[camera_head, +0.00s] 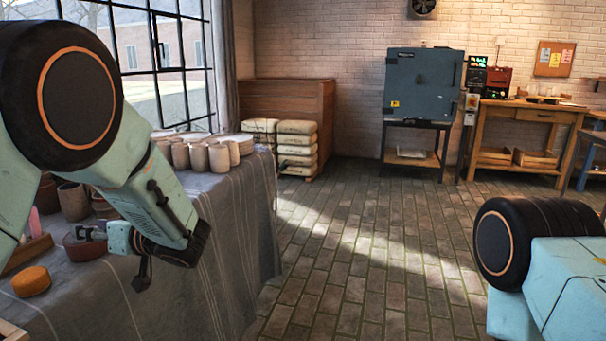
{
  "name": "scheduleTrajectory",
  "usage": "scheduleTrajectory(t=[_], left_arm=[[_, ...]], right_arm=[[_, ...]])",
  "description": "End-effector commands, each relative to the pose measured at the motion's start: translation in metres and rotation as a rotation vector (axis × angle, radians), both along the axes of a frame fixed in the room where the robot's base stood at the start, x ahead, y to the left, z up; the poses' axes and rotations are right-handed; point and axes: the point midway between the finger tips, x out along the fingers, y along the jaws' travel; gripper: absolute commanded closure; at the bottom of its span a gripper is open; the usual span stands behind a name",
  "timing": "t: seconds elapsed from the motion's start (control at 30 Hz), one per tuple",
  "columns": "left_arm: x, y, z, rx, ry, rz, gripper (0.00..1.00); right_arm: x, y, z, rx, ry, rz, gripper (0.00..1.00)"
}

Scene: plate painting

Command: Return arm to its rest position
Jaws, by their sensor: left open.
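My left arm, teal with black joints, comes in from the left and bends down over the cloth-covered table (225,215). My left gripper (122,252) is small and partly hidden behind my own wrist link. It is open, with a dark finger pointing down in front of the grey cloth. A reddish-brown bowl (82,249) stands close to the gripper on its left; whether they touch is not clear. My right arm shows only as a black joint and teal link at the lower right, and its gripper is out of view.
Several clay cups (198,156) and stacked plates (232,143) stand at the table's back. A round orange piece (31,281) lies at the front left. Stacked bags (297,150), a grey kiln (424,85) and a wooden workbench (530,112) stand behind. The brick floor between is clear.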

Motion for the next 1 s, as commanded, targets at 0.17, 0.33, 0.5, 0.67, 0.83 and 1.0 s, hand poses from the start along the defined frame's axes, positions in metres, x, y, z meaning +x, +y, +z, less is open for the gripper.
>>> scheduleTrajectory(t=[0.17,0.33,0.5,0.67,0.83,1.0], left_arm=[[-0.009,-0.008,-0.045,-0.106,0.261,-0.053,0.60],[-0.037,-0.031,-0.116,-0.295,0.607,-0.180,0.60],[-0.084,-0.074,-0.189,-0.527,0.908,-0.384,0.60],[-0.133,-0.123,-0.243,-0.739,1.071,-0.622,0.60],[-0.182,-0.172,-0.278,-0.910,1.094,-0.870,0.60],[-0.223,-0.197,-0.294,-0.975,1.009,-1.023,0.60]], right_arm=[[0.000,0.000,0.000,0.000,0.000,0.000,0.60],[0.000,0.000,0.000,0.000,0.000,0.000,0.60],[0.000,0.000,0.003,0.000,0.000,0.000,0.60],[0.000,0.000,0.008,0.000,0.000,0.000,0.60],[0.000,0.000,0.015,0.000,0.000,0.000,0.60],[0.000,0.000,0.024,0.000,0.000,0.000,0.60]])
